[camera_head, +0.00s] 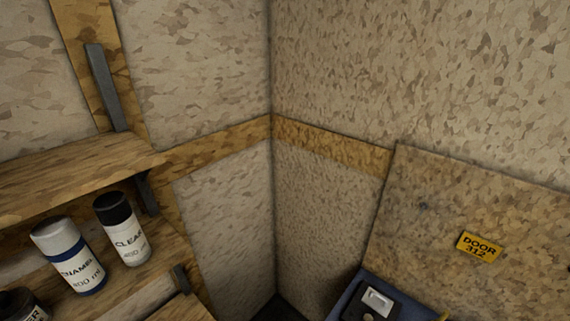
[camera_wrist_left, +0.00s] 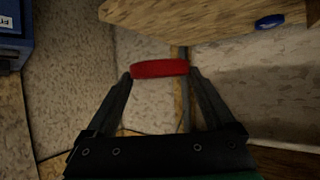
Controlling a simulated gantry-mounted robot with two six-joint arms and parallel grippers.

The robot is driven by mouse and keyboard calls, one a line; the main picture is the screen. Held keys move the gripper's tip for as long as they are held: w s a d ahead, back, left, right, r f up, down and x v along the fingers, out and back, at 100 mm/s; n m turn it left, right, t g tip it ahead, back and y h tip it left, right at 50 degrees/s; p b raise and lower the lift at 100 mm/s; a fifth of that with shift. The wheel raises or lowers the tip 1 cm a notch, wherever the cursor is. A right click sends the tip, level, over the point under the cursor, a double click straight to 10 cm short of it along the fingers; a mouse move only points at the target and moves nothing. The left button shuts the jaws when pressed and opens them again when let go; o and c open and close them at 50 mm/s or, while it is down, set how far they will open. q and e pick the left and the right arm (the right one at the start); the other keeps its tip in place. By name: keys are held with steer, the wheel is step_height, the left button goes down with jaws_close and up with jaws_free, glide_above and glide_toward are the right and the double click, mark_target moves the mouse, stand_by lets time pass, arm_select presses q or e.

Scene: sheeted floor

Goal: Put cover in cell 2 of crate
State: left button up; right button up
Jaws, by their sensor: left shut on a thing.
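In the left wrist view, my left gripper (camera_wrist_left: 160,72) is shut on a red, flat piece (camera_wrist_left: 160,68), held between its fingertips. The piece may be the cover; its far side is hidden. A blue box-like thing with a white label (camera_wrist_left: 12,30) shows at the left edge of that view; I cannot tell whether it is the crate. No numbered cells can be made out. Neither gripper shows in the head view.
In the head view, a shelf at left holds a white-and-blue can (camera_head: 68,255) and a black-capped can (camera_head: 122,232). A panel with a yellow "DOOR 312" tag (camera_head: 479,247) leans at right, with a dark device (camera_head: 372,303) below. A blue round thing (camera_wrist_left: 270,21) shows in the wrist view.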

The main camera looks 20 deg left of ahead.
arm_select(q)
steer(key=s+a+r+n+g+y+p, duration=0.1)
steer(key=a+r+n+p, duration=0.1)
steer(key=a+r+p, duration=0.1)
steer(key=a+r, duration=0.1)
steer(key=a, duration=0.1)
steer(key=shift+a+r+y+p, duration=0.25)
steer(key=shift+a+y+p, duration=0.1)
steer(key=shift+y, duration=0.05)
step_height(320, 180, up, 3)
steer(key=shift+a+f+n+p, duration=0.15)
steer(key=shift+n+p, duration=0.15)
steer(key=shift+p, duration=0.75)
steer(key=w+d+r+m+t+h, duration=0.1)
steer(key=w+d+r+m+h, duration=0.1)
steer(key=d+r+m, duration=0.1)
steer(key=w+d+r+m+t+h+p, duration=0.1)
steer(key=w+d+r+m+h, duration=0.1)
steer(key=r, duration=0.3)
steer(key=w+d+r+m+t+h, duration=0.1)
steer(key=w+d+r+m+h, duration=0.1)
steer(key=d+r+m+h, duration=0.2)
steer(key=shift+d+r+p, duration=0.3)
steer(key=shift+d+r, duration=0.05)
steer(key=shift+r, duration=0.2)
steer(key=shift+d+f, duration=0.1)
